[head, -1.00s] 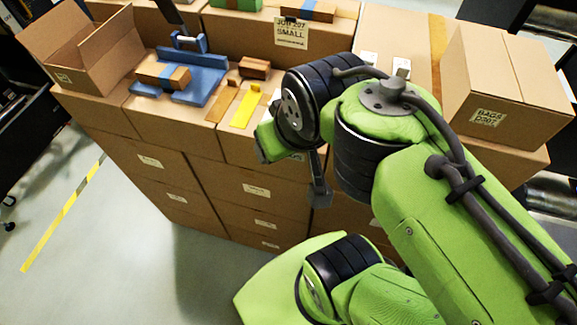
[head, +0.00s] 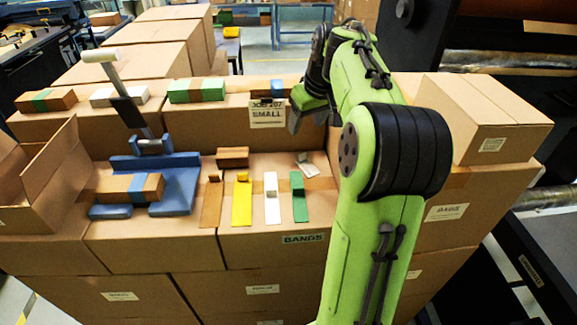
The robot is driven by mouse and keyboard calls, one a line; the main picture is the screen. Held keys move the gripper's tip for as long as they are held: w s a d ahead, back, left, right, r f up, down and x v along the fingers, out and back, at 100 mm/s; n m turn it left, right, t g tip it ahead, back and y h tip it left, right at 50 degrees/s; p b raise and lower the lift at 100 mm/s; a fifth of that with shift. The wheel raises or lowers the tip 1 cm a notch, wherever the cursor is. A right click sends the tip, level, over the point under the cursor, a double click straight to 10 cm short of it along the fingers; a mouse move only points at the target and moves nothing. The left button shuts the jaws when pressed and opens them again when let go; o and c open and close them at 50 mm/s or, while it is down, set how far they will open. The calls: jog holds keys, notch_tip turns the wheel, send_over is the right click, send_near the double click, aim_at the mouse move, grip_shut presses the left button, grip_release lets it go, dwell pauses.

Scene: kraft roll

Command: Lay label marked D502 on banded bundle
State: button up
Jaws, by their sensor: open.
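A brown bundle with a blue band (head: 131,188) lies flat on the blue fixture (head: 181,190) at the left of the box top. No label shows on it. No marking D502 is readable in this view. A small pale piece with a raised tab (head: 308,168) lies on the box just left of my arm; I cannot tell whether it is a label. My gripper (head: 296,120) shows only in part, as grey metal under my green wrist at the back, right of the bundle. It is open, and nothing shows in it. My arm hides the box top behind it.
Brown, yellow (head: 242,203), white (head: 271,203) and green (head: 298,199) strips lie right of the fixture, with a brown block (head: 232,157) behind. More bundles (head: 198,90) line the raised back row. A lever (head: 128,98) stands over the fixture. Cartons flank both sides.

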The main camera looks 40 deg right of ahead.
notch_tip(320, 180, down, 4)
jog(key=d+r, duration=0.1)
jog(key=d, duration=0.2)
send_near(301, 159)
jog(key=shift+a+f, duration=0.2)
jog(key=shift+a, duration=0.05)
jog(key=x, duration=0.6)
jog(key=shift+w+d, duration=0.15)
jog(key=shift+d, duration=0.05)
jog(key=shift+r, duration=0.15)
jog(key=shift+c, duration=0.2)
jog(key=shift+s, duration=0.2)
jog(key=shift+c, duration=1.4)
grip_shut()
